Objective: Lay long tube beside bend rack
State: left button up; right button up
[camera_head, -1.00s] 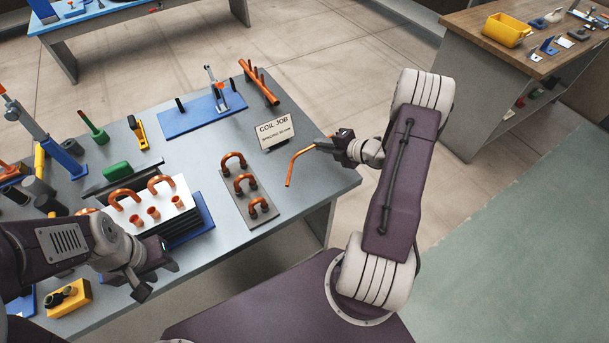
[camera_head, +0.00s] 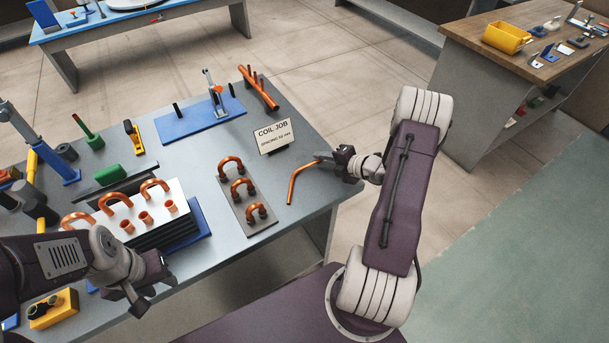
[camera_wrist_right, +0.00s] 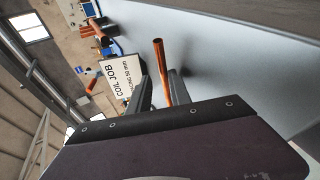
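My right gripper (camera_head: 337,161) is shut on a long copper tube (camera_head: 301,178) with a bend in it. The tube's free leg points toward the front of the table, right of the bend rack (camera_head: 262,228), apart from it. In the right wrist view the tube (camera_wrist_right: 162,62) passes between the two fingers (camera_wrist_right: 160,92), and a shadow lies on the table beside it. The tube seems just above the tabletop; contact cannot be told. The rack is a grey plate with three copper U-bends. My left gripper (camera_head: 150,285) appears open and empty at the table's front edge.
The COIL JOB sign (camera_head: 273,136) stands behind the tube. A white-topped block (camera_head: 175,205) with copper bends and short tubes is left of the rack. A blue plate (camera_head: 190,122) with a clamp is behind. Bare table (camera_head: 305,215) lies right of the rack.

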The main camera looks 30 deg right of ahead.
jog(key=p+v, duration=0.4)
jog(key=v, duration=0.2)
jog(key=shift+s+r, duration=0.2)
jog(key=shift+r, duration=0.15)
jog(key=shift+s+d+r, duration=0.1)
jog(key=shift+s+d, duration=0.1)
jog(key=shift+s, duration=0.3)
